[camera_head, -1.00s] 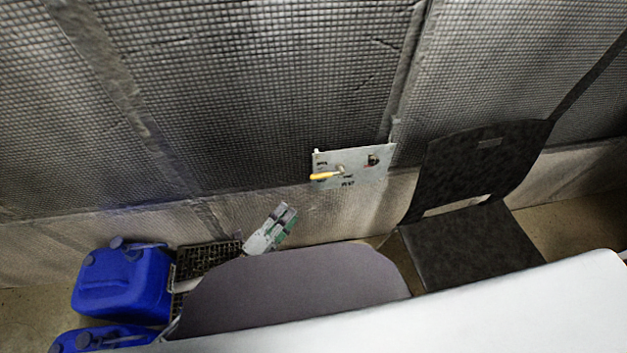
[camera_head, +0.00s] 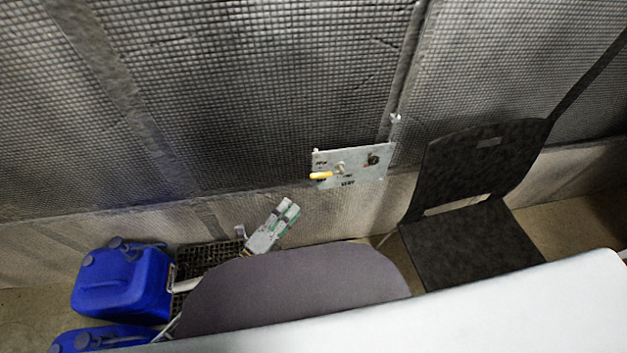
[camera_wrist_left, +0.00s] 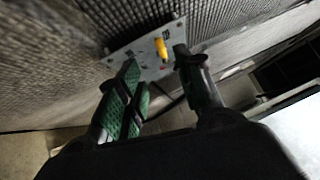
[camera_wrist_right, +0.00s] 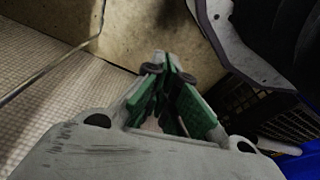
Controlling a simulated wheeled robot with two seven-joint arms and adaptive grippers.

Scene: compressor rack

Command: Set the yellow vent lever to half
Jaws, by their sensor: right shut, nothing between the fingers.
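The yellow vent lever (camera_head: 320,176) is on a light grey panel (camera_head: 360,178) against the mesh wall. Its handle points left from its pivot in the head view. The panel's small labels are too blurred to read surely. In the right wrist view my right gripper (camera_wrist_right: 166,62) is shut and empty, pointing towards the wall's foot.
A black chair (camera_head: 470,235) stands right of the panel. Blue canisters (camera_head: 125,285) and a dark crate (camera_head: 205,252) are at the lower left. A grey rounded surface (camera_head: 300,290) and a white one (camera_head: 500,310) fill the lower front. The wall around the panel is clear.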

